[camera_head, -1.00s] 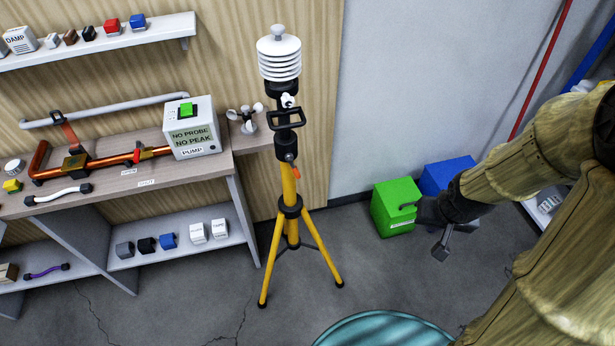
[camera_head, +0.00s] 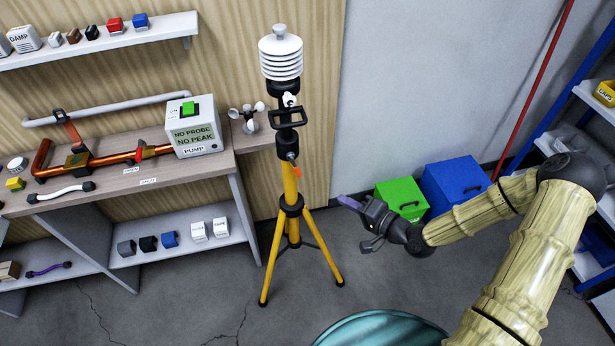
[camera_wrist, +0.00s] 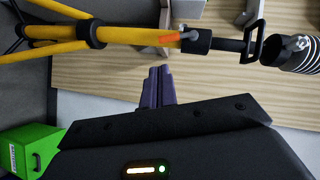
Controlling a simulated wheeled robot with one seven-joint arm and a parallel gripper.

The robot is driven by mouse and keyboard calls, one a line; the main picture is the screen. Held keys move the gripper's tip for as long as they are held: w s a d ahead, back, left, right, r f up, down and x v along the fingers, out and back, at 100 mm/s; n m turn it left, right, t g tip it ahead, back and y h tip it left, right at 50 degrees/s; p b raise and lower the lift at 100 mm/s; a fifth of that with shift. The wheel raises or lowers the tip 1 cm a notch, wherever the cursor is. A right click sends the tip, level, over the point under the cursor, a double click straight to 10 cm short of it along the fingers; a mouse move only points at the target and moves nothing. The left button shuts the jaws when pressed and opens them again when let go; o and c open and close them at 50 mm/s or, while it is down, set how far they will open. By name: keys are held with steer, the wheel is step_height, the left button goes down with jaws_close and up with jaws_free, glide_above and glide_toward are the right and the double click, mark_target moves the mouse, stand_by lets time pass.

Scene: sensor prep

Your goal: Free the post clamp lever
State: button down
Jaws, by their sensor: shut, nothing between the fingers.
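A yellow tripod post (camera_head: 291,190) stands upright in front of the wood panel, with a white louvred sensor shield (camera_head: 281,55) on top. In the wrist view the lever (camera_wrist: 169,38) lies beside the black collar (camera_wrist: 195,41), beyond my fingertips. My gripper (camera_head: 345,201) is to the right of the post and lower than the lever, apart from both. Its purple fingers also show in the wrist view (camera_wrist: 157,80), shut and empty.
A green box (camera_head: 402,197) and a blue box (camera_head: 455,185) stand on the floor behind my gripper. The workbench (camera_head: 110,180) with the pump box (camera_head: 195,128) is left of the post. The tripod legs spread over the floor.

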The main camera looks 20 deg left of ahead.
mark_target(299, 173)
steer(key=shift+a+r+t+y, duration=0.2)
steer(key=shift+r+t+y, duration=0.1)
steer(key=shift+r, duration=0.05)
steer(key=shift+w+a, duration=0.1)
steer(key=shift+a, duration=0.05)
steer(key=p+x, duration=0.4)
steer(key=x, duration=0.9)
steer(key=shift+w+a+f, duration=0.15)
steer(key=shift+a, duration=0.15)
steer(key=shift+f+m, duration=0.1)
steer(key=shift+m, duration=0.2)
